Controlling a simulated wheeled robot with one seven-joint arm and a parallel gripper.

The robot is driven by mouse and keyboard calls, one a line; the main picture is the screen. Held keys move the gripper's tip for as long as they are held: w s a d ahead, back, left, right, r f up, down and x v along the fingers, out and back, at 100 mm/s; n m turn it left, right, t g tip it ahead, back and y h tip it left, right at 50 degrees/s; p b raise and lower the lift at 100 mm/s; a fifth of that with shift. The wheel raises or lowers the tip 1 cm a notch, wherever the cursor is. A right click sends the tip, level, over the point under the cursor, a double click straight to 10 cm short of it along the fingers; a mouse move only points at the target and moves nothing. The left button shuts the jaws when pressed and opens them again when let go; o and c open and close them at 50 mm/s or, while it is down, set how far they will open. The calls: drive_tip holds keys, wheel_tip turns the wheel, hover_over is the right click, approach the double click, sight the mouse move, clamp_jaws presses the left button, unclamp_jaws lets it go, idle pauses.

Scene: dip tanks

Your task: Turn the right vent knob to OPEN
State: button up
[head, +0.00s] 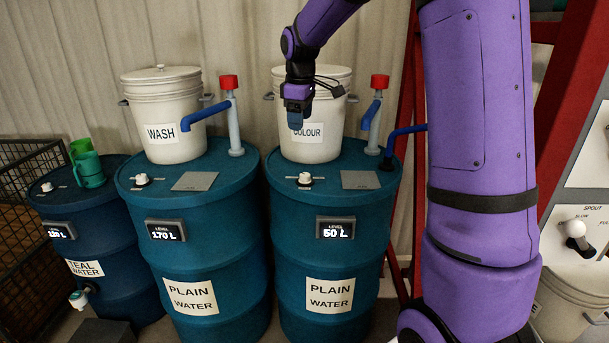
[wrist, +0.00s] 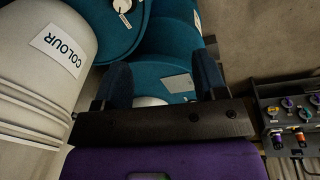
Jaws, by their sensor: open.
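The right vent knob (head: 305,178) is a small white knob on the front part of the right teal drum's lid (head: 340,200).
The COLOUR bucket (head: 311,145) stands on the lid just behind my gripper. A pipe with a red cap (head: 379,82) stands to its right. The middle drum (head: 192,245) has a similar white knob (head: 141,179) and a WASH bucket (head: 163,105). A red frame (head: 570,90) stands at right.

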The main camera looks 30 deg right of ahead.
sight(305, 174)
drive_tip(key=w+d+f+n+g, duration=0.1)
drive_tip(key=w+d+f+n, duration=0.1)
drive_tip(key=w+d+f, duration=0.3)
drive_tip(key=w+d+f+n, duration=0.1)
drive_tip(key=w+d+f, duration=0.2)
drive_tip(key=w+f, duration=0.35)
drive_tip(key=shift+y, duration=0.3)
drive_tip(key=f, duration=0.8)
drive_tip(key=s+f, duration=0.1)
drive_tip(key=f, duration=0.3)
drive_tip(key=shift+s+f, duration=0.1)
drive_tip(key=shift+f, duration=0.1)
drive_tip(key=shift+c, duration=0.4)
drive_tip(key=c, duration=0.8)
drive_tip(key=shift+c, duration=0.2)
